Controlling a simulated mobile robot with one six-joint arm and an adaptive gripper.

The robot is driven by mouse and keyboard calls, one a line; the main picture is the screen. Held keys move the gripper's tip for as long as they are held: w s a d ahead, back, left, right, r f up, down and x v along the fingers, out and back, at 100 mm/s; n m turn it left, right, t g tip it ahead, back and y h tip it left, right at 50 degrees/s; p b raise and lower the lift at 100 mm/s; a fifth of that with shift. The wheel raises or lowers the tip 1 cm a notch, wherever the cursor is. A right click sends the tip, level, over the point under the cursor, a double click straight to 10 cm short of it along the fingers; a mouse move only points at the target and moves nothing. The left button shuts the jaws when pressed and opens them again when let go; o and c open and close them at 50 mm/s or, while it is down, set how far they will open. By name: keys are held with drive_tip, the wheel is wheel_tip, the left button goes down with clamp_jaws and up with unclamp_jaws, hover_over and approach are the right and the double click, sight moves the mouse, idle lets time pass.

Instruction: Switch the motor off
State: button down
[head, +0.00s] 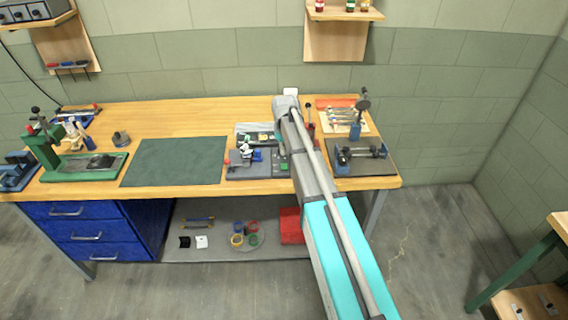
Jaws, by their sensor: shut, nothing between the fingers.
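My arm reaches up from the bottom right across the workbench, and its rounded grey joint is over the back of the bench. My gripper does not show in the head view. I cannot surely pick out the motor or its switch. A grey plate with small black, white and blue fittings (245,157) lies just left of my arm. A dark board with blue blocks and a black bar between them (360,153) lies to its right. A small white box (290,91) shows behind the joint. My arm hides part of the bench.
The wooden workbench (180,113) carries a dark green mat (175,162), a green press (60,155) at left and a blue stand with a black knob (358,118) at right. Blue drawers (85,230), several coloured rings and a red box (291,226) are below.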

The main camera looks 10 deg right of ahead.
drive_tip(key=shift+r+p, duration=0.65)
drive_tip(key=shift+r, duration=0.25)
drive_tip(key=shift+s, duration=0.1)
drive_tip(key=s+m, duration=0.4)
drive_tip(key=s, duration=2.3)
drive_tip(key=shift+s+a, duration=0.15)
drive_tip(key=shift+a, duration=0.2)
